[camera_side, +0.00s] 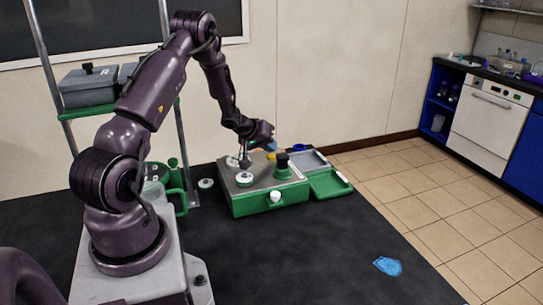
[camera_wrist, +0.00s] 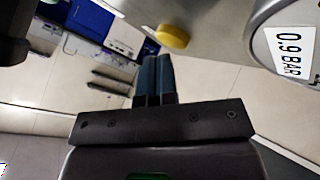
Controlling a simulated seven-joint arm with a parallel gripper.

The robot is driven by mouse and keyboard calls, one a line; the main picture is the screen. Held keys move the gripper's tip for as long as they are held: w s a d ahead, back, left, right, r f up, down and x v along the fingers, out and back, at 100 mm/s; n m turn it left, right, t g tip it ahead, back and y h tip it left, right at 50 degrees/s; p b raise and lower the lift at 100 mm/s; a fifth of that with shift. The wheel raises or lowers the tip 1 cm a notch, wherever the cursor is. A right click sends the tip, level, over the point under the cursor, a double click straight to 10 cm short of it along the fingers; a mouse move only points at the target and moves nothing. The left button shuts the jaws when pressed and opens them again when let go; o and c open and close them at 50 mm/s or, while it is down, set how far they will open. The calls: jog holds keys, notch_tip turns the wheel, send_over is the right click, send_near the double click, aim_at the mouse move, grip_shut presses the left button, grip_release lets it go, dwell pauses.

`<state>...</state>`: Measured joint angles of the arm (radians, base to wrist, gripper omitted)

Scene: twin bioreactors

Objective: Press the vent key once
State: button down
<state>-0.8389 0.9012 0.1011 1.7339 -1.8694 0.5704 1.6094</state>
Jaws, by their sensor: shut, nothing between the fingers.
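The device (camera_side: 250,204) has a green body and a grey top and stands on the dark table. A round yellow key (camera_wrist: 173,37) is on its grey surface in the wrist view, just beyond and slightly right of my fingertips. I see no label on it, so I cannot tell if it is the vent key. Whether the fingertips touch the surface is unclear.
A round part labelled 0.9 BAR (camera_wrist: 293,52) is close at right in the wrist view. A black cylinder (camera_side: 283,160) rises from the device top, and a white knob (camera_side: 275,197) is on its front. A green tray (camera_side: 328,184) sits right. The front table is mostly clear.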

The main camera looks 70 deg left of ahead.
aim_at(270, 155)
jog(key=shift+f, duration=0.45)
dwell(0.8)
jog(key=shift+r, duration=0.8)
jog(key=shift+r, duration=0.1)
jog(key=shift+r, duration=2.45)
